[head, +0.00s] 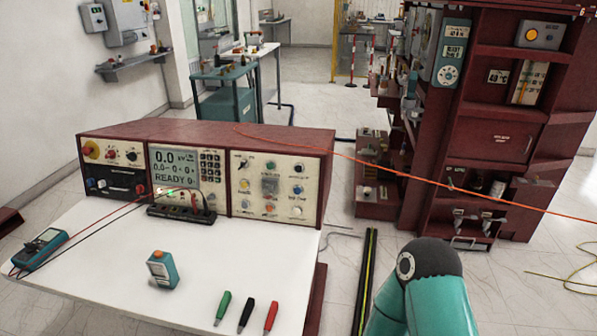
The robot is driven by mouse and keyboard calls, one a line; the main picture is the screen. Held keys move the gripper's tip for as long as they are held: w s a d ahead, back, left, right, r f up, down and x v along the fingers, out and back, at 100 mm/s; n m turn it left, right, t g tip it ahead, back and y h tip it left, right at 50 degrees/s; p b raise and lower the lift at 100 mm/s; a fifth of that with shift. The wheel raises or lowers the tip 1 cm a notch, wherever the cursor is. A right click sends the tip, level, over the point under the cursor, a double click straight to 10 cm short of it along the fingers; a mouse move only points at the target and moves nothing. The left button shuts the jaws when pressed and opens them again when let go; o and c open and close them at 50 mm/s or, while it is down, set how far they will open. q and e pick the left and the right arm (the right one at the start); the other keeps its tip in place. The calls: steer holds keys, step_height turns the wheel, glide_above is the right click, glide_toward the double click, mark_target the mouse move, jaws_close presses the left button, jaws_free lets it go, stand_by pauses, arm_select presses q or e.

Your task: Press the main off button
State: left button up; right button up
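A grey box with a round yellow button (531,35) sits high on the dark red cabinet at the right. The labels are too small to read, so I cannot tell which is the main off button. Neither gripper shows; only a teal link of my arm is at the lower right.
The white table (110,285) holds a multimeter (40,248), a teal handheld device (162,269) and green, black and red probes (246,312). An orange cable (420,178) stretches from the console across the cabinet (500,140). Floor shows between table and cabinet.

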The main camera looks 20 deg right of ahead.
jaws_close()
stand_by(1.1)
